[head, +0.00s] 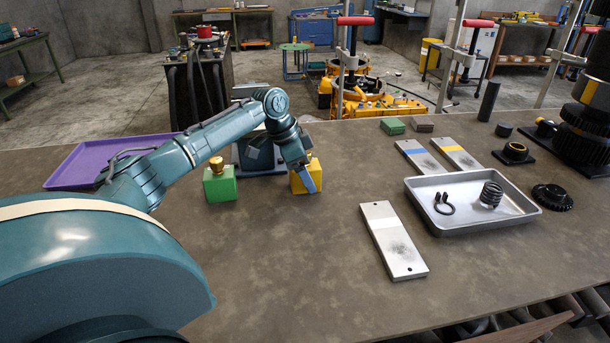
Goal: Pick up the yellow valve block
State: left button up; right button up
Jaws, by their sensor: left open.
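The yellow valve block (300,184) stands on the brown workbench (290,260), near the middle of the head view. My left gripper (305,177) reaches down to it from above and behind. One blue-grey finger lies across the block's front right side; the other finger is hidden. The gripper is open, and I cannot tell whether the finger touches the block. Part of the block's top is covered by the gripper. A green block (220,186) with a brass knob stands to the left, apart from the yellow one. My right gripper is not in view.
A purple tray (70,180) lies at the left behind my arm. A dark fixture (258,158) stands behind the blocks. A metal plate (393,240), a metal tray (450,229) holding a ring and spring, and dark gears lie right. The bench front centre is clear.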

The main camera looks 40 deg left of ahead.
pick_arm(q)
jog(key=c, duration=1.5)
jog(key=shift+w+r, duration=0.1)
jog(key=shift+r, duration=0.05)
jog(key=shift+c, duration=0.5)
